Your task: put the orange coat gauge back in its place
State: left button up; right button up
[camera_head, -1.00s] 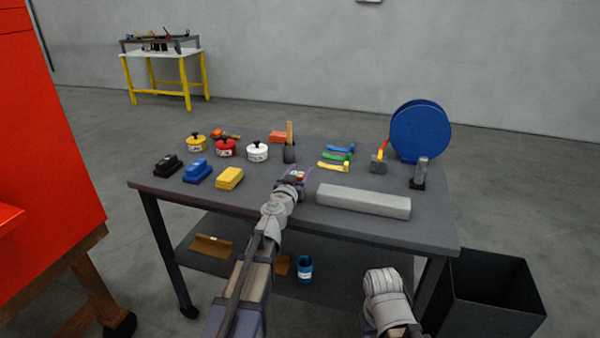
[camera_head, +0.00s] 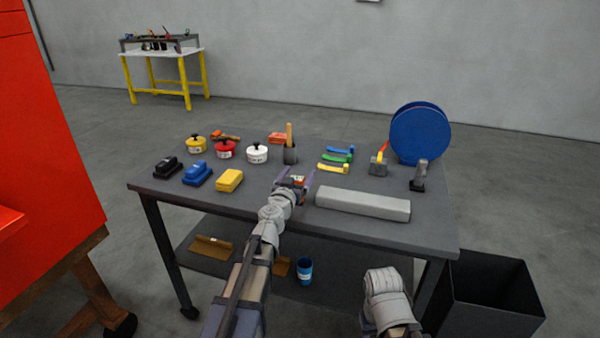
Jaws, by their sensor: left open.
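My left gripper (camera_head: 296,181) reaches over the front middle of the dark workbench (camera_head: 270,202). Its two fingers are spread apart. A small orange and pale item, which looks like the orange coat gauge (camera_head: 299,180), shows between or just beyond the fingers. It is partly hidden by the gripper, and I cannot tell whether the fingers touch it. My right arm shows at the bottom right, below the bench edge; its gripper is not visible.
A long grey block (camera_head: 362,203) lies right of my left gripper. A yellow block (camera_head: 229,180) and a white pot (camera_head: 257,153) stand to its left. A dark cup (camera_head: 290,154), coloured handles (camera_head: 338,158) and a blue disc (camera_head: 420,132) are farther back. A black bin (camera_head: 487,293) stands at right.

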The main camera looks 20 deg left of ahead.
pick_arm(q)
jog(key=s, duration=1)
jog(key=shift+s+a, duration=0.2)
jog(key=shift+s, duration=0.05)
